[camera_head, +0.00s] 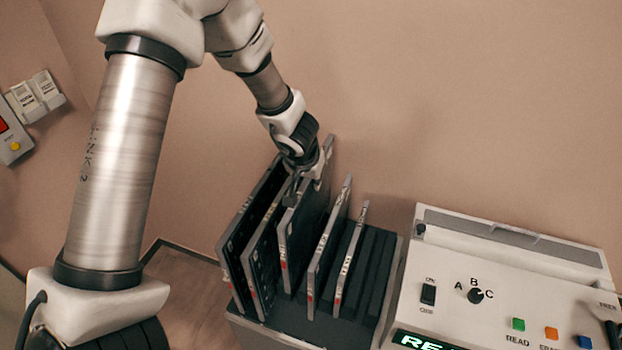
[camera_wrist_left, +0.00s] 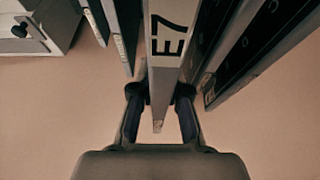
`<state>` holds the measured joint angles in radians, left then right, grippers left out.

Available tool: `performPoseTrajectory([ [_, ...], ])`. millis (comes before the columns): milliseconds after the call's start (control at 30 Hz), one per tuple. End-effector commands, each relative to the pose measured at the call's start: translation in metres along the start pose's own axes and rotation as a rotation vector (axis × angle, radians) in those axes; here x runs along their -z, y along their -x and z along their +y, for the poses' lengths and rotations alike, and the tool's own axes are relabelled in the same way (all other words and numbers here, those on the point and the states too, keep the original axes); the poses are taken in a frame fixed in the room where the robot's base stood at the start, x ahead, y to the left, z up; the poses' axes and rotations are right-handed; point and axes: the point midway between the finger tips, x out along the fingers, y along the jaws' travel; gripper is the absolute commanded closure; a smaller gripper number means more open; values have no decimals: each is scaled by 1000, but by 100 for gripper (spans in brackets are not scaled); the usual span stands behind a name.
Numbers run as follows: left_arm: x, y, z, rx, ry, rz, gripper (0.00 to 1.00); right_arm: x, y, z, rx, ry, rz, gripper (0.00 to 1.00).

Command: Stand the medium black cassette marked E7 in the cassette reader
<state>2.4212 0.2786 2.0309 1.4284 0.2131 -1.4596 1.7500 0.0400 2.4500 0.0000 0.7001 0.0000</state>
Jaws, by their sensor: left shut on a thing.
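The cassette marked E7 (camera_wrist_left: 168,45) is between the fingers of my left gripper (camera_wrist_left: 160,95) in the left wrist view, its label facing the camera. In the head view my left gripper (camera_head: 308,178) is shut on the top of this cassette (camera_head: 300,225), the middle one in the rack (camera_head: 290,325). The cassette stands upright among the others; whether its foot is still in its slot I cannot tell. The cassette reader (camera_head: 450,265) is right of the rack, with its front part and any slot cut off or not clear. My right gripper is not in view.
Two larger dark cassettes (camera_head: 242,240) stand close on the left of E7, and two smaller ones (camera_head: 330,245) on its right. Empty rack slots (camera_head: 375,270) lie toward the reader. The reader has a knob (camera_head: 475,296) and coloured buttons (camera_head: 551,333). A wall panel (camera_head: 12,135) is far left.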

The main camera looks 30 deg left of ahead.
Motion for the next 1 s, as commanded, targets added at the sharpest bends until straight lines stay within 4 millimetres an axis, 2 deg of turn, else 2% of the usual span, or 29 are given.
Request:
performPoseTrajectory([
  [33, 4, 8, 0, 0, -2, 2, 100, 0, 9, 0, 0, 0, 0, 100],
  [300, 12, 27, 0, 0, 0, 3, 100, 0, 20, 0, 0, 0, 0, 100],
  [800, 27, 62, 0, 0, 1, 4, 100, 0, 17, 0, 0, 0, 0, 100],
  [1000, 28, 65, 0, 0, -1, 3, 100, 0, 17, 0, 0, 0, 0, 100],
])
